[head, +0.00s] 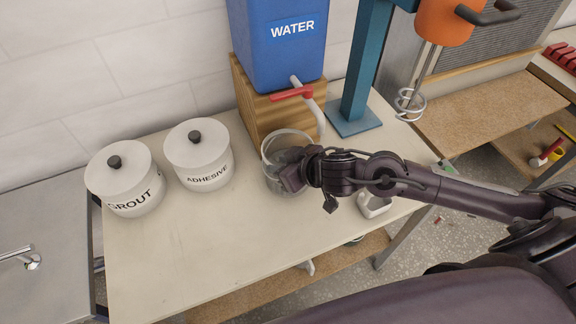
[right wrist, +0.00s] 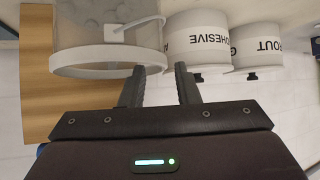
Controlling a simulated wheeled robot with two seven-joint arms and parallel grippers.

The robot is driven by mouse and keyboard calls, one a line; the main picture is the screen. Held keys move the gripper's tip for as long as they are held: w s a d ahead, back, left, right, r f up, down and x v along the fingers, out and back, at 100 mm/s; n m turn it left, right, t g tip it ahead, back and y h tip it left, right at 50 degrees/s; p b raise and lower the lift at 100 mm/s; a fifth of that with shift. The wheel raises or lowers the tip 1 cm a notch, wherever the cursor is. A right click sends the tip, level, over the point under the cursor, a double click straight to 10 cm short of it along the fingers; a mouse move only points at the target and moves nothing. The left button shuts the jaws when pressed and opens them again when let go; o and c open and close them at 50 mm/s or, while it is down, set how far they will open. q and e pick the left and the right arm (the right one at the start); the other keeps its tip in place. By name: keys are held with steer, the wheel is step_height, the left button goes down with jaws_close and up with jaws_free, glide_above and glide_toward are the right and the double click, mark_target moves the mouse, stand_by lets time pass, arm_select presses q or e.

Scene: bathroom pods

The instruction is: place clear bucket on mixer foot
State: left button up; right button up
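The clear bucket (head: 287,140) stands on the table below the water tank's tap, partly hidden by my right gripper. In the right wrist view it shows upside down (right wrist: 105,35), with a pale rim and something grey inside. My right gripper (head: 288,172) is at its near side. In the wrist view the fingers (right wrist: 161,80) are apart, with the bucket's wall edge lying between them; I cannot tell whether they touch it. The mixer foot (head: 352,120) is a flat teal plate under a teal column, right of the bucket, with its top bare. My left gripper is not in view.
A blue water tank (head: 280,55) with a red-handled tap (head: 291,93) stands on a wooden stand (head: 245,100) behind the bucket. Grout (head: 125,180) and adhesive (head: 198,155) pots are at left. The orange mixer's whisk (head: 410,100) hangs right of the foot. A small white object (head: 374,206) is near my forearm.

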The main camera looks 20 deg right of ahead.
mark_target(273, 163)
steer(key=shift+x, duration=1.55)
steer(key=shift+r, duration=0.1)
jaws_close()
steer(key=shift+w+r, duration=0.1)
steer(key=shift+r, duration=0.05)
